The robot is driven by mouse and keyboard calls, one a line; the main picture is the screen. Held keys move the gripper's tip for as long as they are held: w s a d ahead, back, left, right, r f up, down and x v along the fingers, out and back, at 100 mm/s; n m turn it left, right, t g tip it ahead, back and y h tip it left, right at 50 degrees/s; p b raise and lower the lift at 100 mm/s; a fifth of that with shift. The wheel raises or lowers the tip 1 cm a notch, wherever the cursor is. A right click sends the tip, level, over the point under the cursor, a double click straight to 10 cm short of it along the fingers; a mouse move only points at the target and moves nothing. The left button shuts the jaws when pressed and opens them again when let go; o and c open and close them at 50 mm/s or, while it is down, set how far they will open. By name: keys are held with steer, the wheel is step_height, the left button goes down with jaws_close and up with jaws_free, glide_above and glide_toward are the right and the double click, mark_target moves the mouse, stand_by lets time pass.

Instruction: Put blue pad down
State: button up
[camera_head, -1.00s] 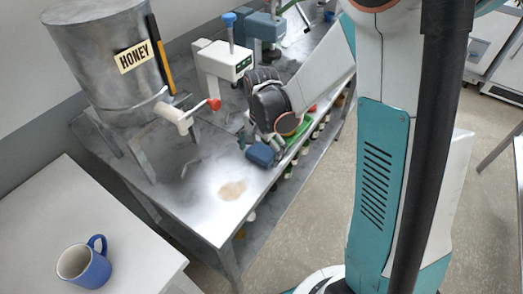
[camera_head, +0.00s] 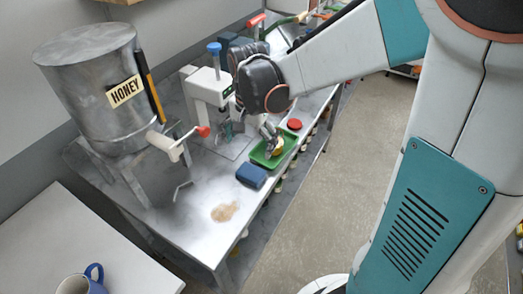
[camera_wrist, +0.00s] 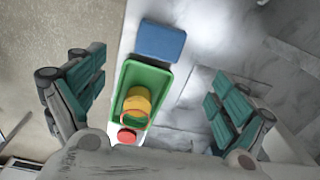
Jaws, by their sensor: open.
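The blue pad (camera_head: 252,175) lies flat on the metal table, just in front of the green tray (camera_head: 258,156). In the wrist view the blue pad (camera_wrist: 161,40) rests at the end of the green tray (camera_wrist: 162,78), nothing gripping it. My gripper (camera_head: 268,132) is above the tray area, behind the pad. In the wrist view my gripper (camera_wrist: 150,100) is wide open and empty, with its fingers on either side of the tray. A yellow round object (camera_wrist: 137,104) sits in the tray.
A red lid (camera_head: 295,124) lies beyond the tray. A honey tank (camera_head: 95,85) and a white device (camera_head: 208,85) stand along the table's wall side. A brown patch (camera_head: 224,212) marks the clear near end.

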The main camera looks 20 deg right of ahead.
steer(key=s+r+n+t, duration=0.6)
steer(key=s+r+n, duration=0.3)
steer(key=s, duration=0.5)
steer(key=shift+s+r+n+t, duration=0.25)
steer(key=shift+n+t, duration=0.15)
steer(key=shift+n, duration=0.2)
step_height(320, 180, down, 2)
steer(key=shift+f+b, duration=0.25)
steer(key=shift+b, duration=0.95)
steer(key=shift+o, duration=0.4)
steer(key=shift+w, duration=0.1)
